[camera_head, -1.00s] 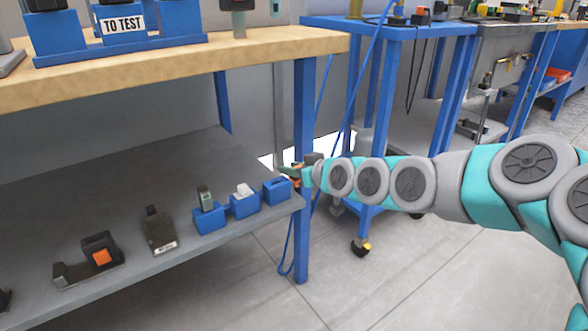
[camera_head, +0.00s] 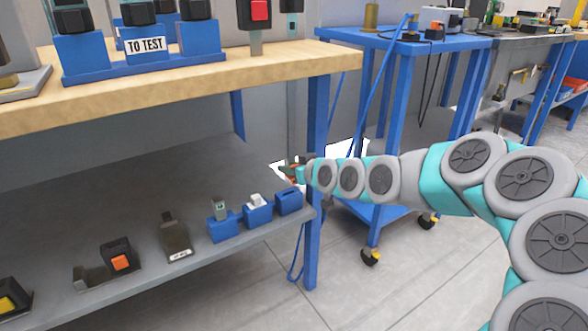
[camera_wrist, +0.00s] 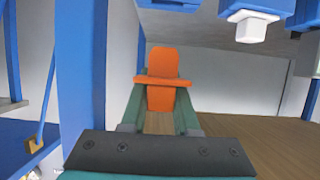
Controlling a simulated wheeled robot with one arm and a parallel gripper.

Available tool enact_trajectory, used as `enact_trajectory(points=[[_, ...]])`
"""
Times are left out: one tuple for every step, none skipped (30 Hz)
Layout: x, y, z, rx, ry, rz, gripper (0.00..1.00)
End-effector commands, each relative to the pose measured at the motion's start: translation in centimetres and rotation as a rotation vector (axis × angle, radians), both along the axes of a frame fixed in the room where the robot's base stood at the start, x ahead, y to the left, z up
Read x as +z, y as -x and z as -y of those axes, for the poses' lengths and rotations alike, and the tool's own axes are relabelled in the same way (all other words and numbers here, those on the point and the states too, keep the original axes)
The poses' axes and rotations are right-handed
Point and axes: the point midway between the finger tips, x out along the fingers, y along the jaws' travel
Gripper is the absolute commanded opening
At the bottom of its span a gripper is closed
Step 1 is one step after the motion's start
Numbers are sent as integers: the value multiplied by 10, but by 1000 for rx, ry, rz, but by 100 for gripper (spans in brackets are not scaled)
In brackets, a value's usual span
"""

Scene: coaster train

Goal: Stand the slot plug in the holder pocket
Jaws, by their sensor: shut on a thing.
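My gripper (camera_head: 292,170) is small in the head view, beside the blue shelf post and a little above and behind the rightmost blue holder (camera_head: 288,203). That holder stands on the lower shelf, and no plug shows in it. In the wrist view, which looks turned over, my gripper (camera_wrist: 163,103) is shut on an orange piece with a crossbar, which I take to be the slot plug (camera_wrist: 163,63). The plug is clear of any holder. Part of a blue holder (camera_wrist: 168,5) shows at the top edge there. Its pocket opening is not clear.
Left of that holder, two blue holders carry a white plug (camera_head: 256,200) and a grey-green plug (camera_head: 219,208). The blue post (camera_head: 311,240) stands close to my gripper. The wooden bench top (camera_head: 190,84) lies above. More devices (camera_head: 118,257) sit farther left on the shelf.

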Motion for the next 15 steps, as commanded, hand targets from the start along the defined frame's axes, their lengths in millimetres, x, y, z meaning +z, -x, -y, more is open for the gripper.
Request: enact_trajectory(points=[[1, -3, -3, 1, 0, -1, 0], [0, -5, -4, 1, 0, -1, 0], [0, -7, -6, 1, 1, -2, 0], [0, -9, -7, 2, 1, -3, 0], [-1, -10, -9, 3, 1, -3, 0], [-1, -13, -10, 3, 1, -4, 0], [-1, -14, -11, 2, 1, -4, 0], [-1, -16, -13, 2, 1, -4, 0], [-1, -19, -14, 2, 0, -4, 0], [-1, -20, -16, 2, 0, -4, 0], [0, -22, -17, 1, 0, -3, 0], [0, -25, -18, 1, 0, -2, 0], [0, -27, -19, 1, 0, -1, 0], [0, -29, -20, 1, 0, -1, 0], [-3, -30, -20, 0, 1, -1, 0]])
